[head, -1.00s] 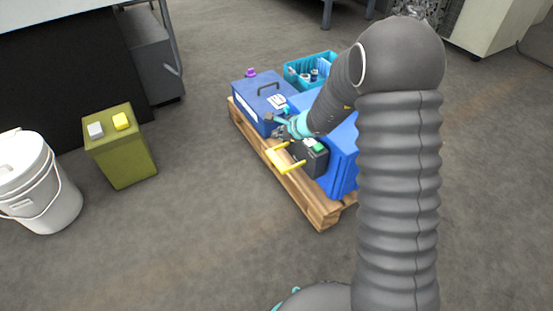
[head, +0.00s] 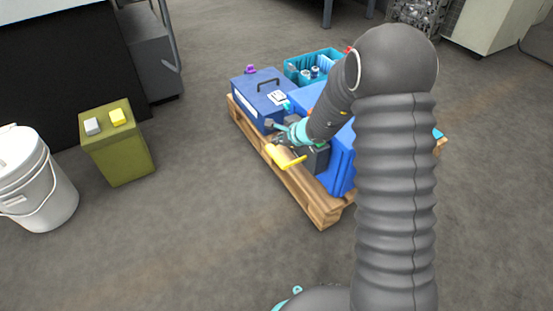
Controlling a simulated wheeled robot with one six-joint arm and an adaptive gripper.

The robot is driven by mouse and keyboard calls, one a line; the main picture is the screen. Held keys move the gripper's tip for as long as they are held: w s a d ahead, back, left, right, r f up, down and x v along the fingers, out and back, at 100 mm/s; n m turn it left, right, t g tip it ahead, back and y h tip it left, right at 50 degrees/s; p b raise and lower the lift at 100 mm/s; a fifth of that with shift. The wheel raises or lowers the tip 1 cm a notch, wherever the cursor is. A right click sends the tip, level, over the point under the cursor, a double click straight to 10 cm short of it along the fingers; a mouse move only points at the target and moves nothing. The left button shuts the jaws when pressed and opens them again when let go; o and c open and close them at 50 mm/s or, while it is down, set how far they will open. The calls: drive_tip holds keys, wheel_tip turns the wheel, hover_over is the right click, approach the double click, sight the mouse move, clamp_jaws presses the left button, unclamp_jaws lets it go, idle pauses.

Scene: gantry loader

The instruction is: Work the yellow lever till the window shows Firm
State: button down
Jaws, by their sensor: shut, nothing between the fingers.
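The yellow lever (head: 287,159) sticks out at the front of a dark box (head: 318,158) on the wooden pallet. My gripper (head: 272,142) is shut and empty, close above and behind the lever's left part. I cannot tell whether it touches the lever. My arm and gripper cover most of the dark box's top, so the window and its word cannot be seen.
On the pallet (head: 318,208) stand a blue case (head: 262,93) with a black handle, large blue blocks (head: 342,165) and a teal crate (head: 300,60). An olive box (head: 120,150) and a white bucket (head: 38,180) stand to the left. The floor between is clear.

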sight(278, 156)
drive_tip(key=shift+f+b, duration=1.55)
drive_tip(key=shift+f, duration=0.2)
drive_tip(key=shift+f, duration=0.15)
drive_tip(key=shift+f+b, duration=0.3)
drive_tip(key=shift+b, duration=0.35)
drive_tip(key=shift+f+b, duration=0.8)
drive_tip(key=shift+b, duration=0.25)
idle(1.0)
drive_tip(key=shift+f, duration=0.85)
idle(1.2)
drive_tip(key=shift+r, duration=0.1)
drive_tip(key=shift+r+p, duration=1.05)
drive_tip(key=shift+r, duration=0.95)
